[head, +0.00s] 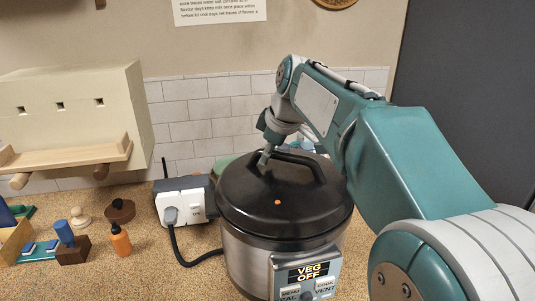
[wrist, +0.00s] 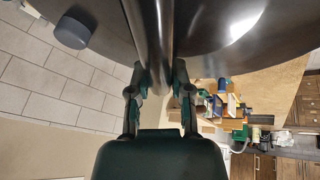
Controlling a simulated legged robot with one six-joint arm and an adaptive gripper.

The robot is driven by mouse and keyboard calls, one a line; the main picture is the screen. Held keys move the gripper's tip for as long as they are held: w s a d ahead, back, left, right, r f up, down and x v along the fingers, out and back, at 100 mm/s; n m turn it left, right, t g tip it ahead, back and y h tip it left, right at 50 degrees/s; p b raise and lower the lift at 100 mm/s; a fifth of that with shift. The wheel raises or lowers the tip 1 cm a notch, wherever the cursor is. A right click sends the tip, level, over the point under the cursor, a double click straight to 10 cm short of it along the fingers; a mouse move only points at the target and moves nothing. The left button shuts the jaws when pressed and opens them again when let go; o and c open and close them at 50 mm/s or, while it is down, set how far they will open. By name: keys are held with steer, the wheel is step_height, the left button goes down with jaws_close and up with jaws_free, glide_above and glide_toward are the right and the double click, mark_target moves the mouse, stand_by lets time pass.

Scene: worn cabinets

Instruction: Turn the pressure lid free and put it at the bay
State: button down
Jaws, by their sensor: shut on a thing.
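The black pressure lid (head: 250,205) sits on the steel cooker (head: 250,258), with an orange dot on its top. Its raised bar handle (head: 298,163) spans the lid. The dark lid surface (wrist: 225,30) fills the top of that view. The lid's seam with the pot is partly hidden. I cannot tell which place is the bay.
A white socket box (head: 183,208) with a plugged cable stands left of the cooker. Some counter between is clear.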

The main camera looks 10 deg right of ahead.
steer(key=shift+s+a+n+g+y, duration=0.15)
steer(key=shift+n+y, duration=0.05)
steer(key=shift+n, duration=0.3)
steer(key=shift+s+a+n+g+y, duration=0.1)
steer(key=shift+s+n+g+y, duration=0.1)
steer(key=shift+n, duration=0.3)
steer(key=shift+s+a+n+g+y, duration=0.1)
steer(key=shift+s+n+g+y, duration=0.2)
steer(key=shift+n, duration=0.7)
steer(key=shift+s+a+n+g, duration=0.1)
steer(key=shift+s+n+g, duration=0.2)
steer(key=shift+n, duration=0.7)
steer(key=shift+s+n+g+y, duration=0.35)
steer(key=shift+s+n+y, duration=0.05)
steer(key=shift+n, duration=0.6)
steer(key=shift+r, duration=0.35)
steer(key=shift+r, duration=0.15)
